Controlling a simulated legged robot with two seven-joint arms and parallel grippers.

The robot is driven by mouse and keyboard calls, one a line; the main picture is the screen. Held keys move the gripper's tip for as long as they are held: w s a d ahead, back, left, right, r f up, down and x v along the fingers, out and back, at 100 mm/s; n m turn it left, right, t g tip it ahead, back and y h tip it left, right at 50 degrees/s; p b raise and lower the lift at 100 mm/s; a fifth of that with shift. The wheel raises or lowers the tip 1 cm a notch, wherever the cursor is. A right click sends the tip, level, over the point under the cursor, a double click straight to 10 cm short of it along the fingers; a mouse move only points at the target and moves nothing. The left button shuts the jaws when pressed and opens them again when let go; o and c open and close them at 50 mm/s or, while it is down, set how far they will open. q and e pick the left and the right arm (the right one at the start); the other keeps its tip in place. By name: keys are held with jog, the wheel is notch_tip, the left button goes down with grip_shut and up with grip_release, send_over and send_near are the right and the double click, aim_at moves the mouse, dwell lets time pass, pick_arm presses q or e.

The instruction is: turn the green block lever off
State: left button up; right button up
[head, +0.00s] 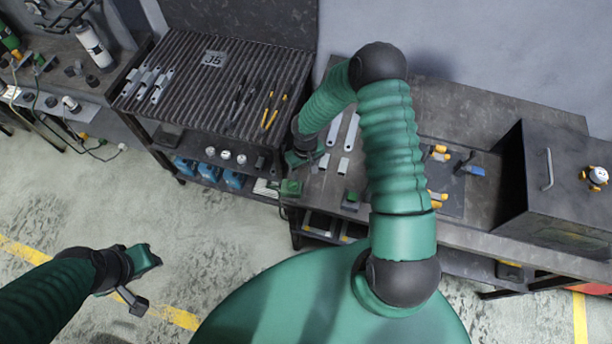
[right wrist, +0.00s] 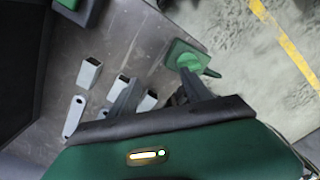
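The green block lever (right wrist: 187,56) shows in the right wrist view at the bench edge: a flat green block with a green handle (right wrist: 202,69) pointing right. In the head view a green block (head: 291,188) sits at the bench's left edge, just below my right gripper (head: 303,160). In the right wrist view my right gripper (right wrist: 157,78) has its two grey fingers apart with nothing held. Its right fingertip overlaps the block's lower edge; I cannot tell whether they touch. My left gripper (head: 140,282) hangs over the floor at lower left, away from the bench; its opening is unclear.
Several galvanized brackets (right wrist: 89,73) lie left of and between the fingers. A second green block (head: 351,201) sits farther right on the bench. A slatted table (head: 200,75) stands left, and a dark box (head: 550,180) stands right. Floor space is free at lower left.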

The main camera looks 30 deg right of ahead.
pick_arm(q)
jog(key=w+p+v, duration=0.3)
jog(key=p+v, duration=1)
jog(key=shift+w+d+r+p, duration=0.35)
jog(key=shift+w+r, duration=0.15)
jog(key=shift+r, duration=0.2)
pick_arm(e)
notch_tip(320, 180, up, 18)
jog(key=shift+w+d, duration=0.15)
jog(key=shift+d, duration=0.05)
pick_arm(q)
jog(key=shift+w+a+f, duration=0.1)
jog(key=shift+a, duration=0.1)
pick_arm(e)
jog(key=shift+w+a+f, duration=0.1)
jog(key=shift+a+f, duration=0.05)
